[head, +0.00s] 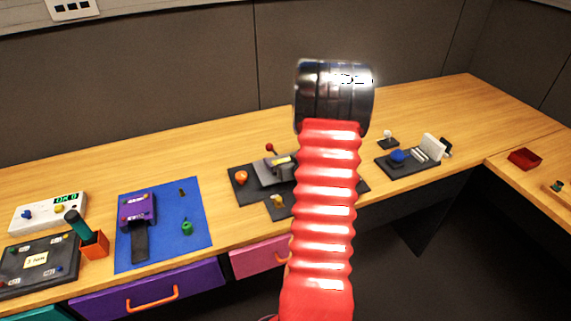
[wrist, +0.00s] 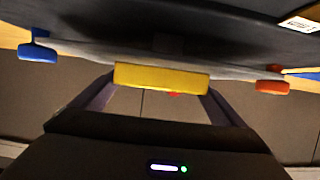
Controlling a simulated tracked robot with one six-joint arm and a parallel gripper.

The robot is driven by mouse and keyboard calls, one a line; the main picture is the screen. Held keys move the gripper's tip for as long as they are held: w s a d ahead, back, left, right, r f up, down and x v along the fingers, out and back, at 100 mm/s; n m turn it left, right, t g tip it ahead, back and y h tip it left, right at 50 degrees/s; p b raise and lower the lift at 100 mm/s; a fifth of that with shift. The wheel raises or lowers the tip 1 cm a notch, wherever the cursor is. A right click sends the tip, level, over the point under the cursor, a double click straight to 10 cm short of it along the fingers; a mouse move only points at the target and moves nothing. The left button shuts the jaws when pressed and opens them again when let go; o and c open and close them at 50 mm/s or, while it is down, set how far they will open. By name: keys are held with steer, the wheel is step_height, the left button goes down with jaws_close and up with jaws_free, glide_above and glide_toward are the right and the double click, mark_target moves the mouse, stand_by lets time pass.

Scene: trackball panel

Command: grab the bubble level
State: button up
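The bubble level (wrist: 161,77) appears as a yellow bar in the middle of the wrist view; no vial shows on this side. In the head view it seems to be the small yellow piece (head: 284,160) on the grey raised part of the dark panel (head: 240,194), just left of my red arm. My gripper (wrist: 158,85) has its two dark fingers spread wide, one toward each end of the bar. I cannot tell whether the fingertips touch it. In the head view my arm and its metal joint hide part of the panel, and the gripper is not clearly seen.
On the panel, an orange knob (wrist: 272,87) and a blue knob (wrist: 38,53) flank the bar, and a red-ball lever (head: 269,147) stands behind it. A blue mat (head: 163,247) lies left; a trackball unit (head: 397,156) sits right. Bare wood (head: 190,162) is free behind the mat.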

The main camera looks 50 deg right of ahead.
steer(key=c, duration=0.5)
steer(key=shift+r, duration=0.1)
steer(key=shift+r, duration=4.95)
